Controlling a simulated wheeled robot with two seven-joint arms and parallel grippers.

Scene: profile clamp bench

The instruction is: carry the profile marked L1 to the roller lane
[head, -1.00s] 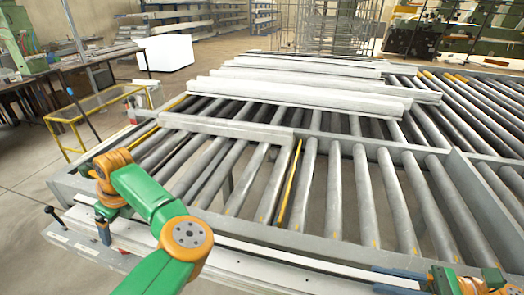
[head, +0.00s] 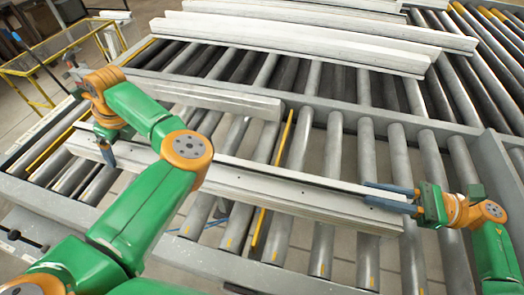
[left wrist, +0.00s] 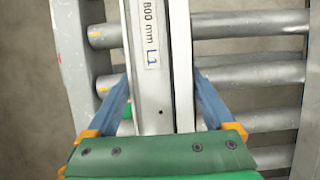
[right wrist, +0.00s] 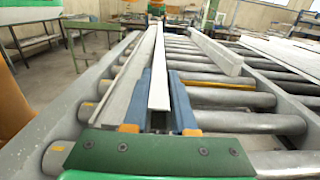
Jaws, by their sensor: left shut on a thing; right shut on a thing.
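The long pale profile marked L1 (head: 270,186) lies across the view above the near rollers of the roller lane (head: 366,256). Its label "800 mm L1" (left wrist: 151,62) is readable in the left wrist view. My left gripper (head: 106,156) is shut on the profile near its left end. My right gripper (head: 390,198) is shut on it near its right end; the right wrist view shows the profile (right wrist: 158,75) running away between the blue fingers. I cannot tell whether its underside touches the rollers.
Another profile (head: 205,96) lies across the rollers just behind. Several longer pale profiles (head: 300,45) lie further back. A yellow-framed cart (head: 65,58) stands at the far left. Bare rollers show at the front right.

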